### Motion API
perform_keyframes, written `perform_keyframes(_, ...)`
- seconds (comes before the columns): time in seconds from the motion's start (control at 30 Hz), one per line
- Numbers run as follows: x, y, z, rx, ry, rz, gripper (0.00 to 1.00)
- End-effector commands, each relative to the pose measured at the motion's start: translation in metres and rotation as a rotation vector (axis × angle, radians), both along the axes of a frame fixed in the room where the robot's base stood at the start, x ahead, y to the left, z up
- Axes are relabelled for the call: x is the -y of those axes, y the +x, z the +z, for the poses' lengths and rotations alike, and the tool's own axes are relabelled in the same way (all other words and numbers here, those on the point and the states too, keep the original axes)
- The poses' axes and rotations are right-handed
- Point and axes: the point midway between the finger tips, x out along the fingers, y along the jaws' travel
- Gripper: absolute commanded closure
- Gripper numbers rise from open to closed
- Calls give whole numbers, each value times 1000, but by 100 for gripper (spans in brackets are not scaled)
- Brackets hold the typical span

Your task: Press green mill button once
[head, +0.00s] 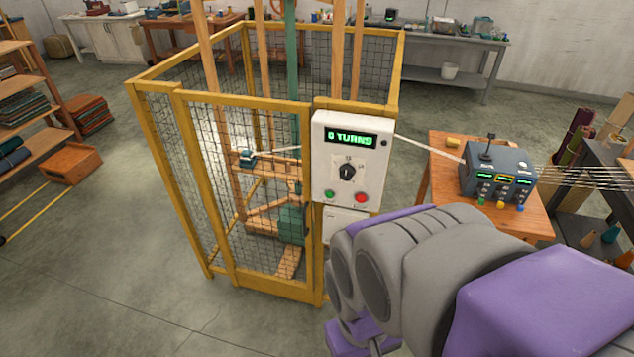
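A white control box (348,155) is mounted on the front corner of a yellow-framed mesh cage. The green mill button (329,194) is at its lower left, uncovered. A red button (361,198) sits to its right, and a black dial (347,172) is above them. The display (351,138) reads "0 TURNS" in green. My grey and purple arm fills the lower right, in front of and below the box. I cannot make out my gripper's fingers, and nothing of mine visibly touches the green button.
The cage (219,188) holds a wooden frame with a green post. Right of it, a wooden table (440,165) bears a grey device (497,176) with small displays and coloured buttons. Shelves (22,119) stand at the left. Open floor (120,270) lies left of the cage.

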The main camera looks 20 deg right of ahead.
Motion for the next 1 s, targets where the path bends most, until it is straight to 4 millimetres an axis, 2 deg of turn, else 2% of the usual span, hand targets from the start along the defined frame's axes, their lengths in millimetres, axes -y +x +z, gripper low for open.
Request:
perform_keyframes(0.03, 0, 0, 0, 0, 0, 0, 80)
perform_keyframes(0.23, 0, 0, 0, 0, 0, 0, 100)
perform_keyframes(1.0, 0, 0, 0, 0, 0, 0, 100)
